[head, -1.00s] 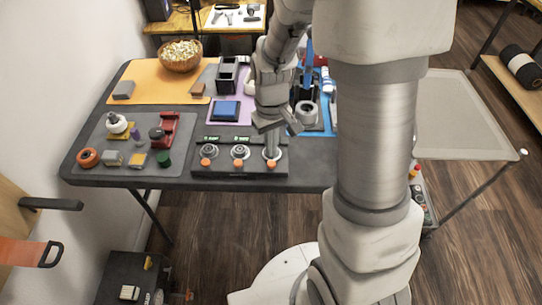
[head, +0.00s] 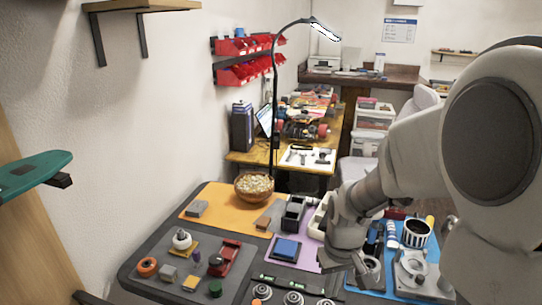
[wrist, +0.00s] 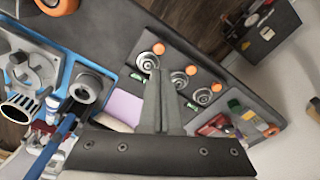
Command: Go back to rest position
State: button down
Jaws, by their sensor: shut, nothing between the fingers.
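My gripper (wrist: 160,78) is shut and empty in the wrist view, its two fingers pressed together. They point across a black base (wrist: 213,76) with round metal fixtures and orange knobs, apart from it as far as I can tell. In the head view my arm reaches in from the right, and the gripper end is low over the table near the blue mat; its fingertips are hard to make out there. The black base shows only in part at the bottom edge of the head view (head: 272,283).
The dark table holds an orange mat (head: 222,221) with a bowl (head: 254,187), a purple mat (head: 304,262) with a blue block, and a blue mat (head: 433,250) with a striped cup. A desk lamp (head: 275,110) rises behind.

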jog(key=s+r+t+p, duration=0.1)
jog(key=s+r+p, duration=0.1)
jog(key=s+r, duration=0.2)
jog(key=s+r+m+t+p, duration=0.1)
jog(key=s+r, duration=0.3)
jog(key=r, duration=0.7)
jog(key=s+r+m+t+p, duration=0.1)
jog(key=s+r+t+p, duration=0.1)
jog(key=s+r, duration=0.3)
notch_tip(320, 180, up, 3)
jog(key=shift+r+t+p, duration=0.15)
jog(key=shift+t+p, duration=0.25)
jog(key=shift+p, duration=0.2)
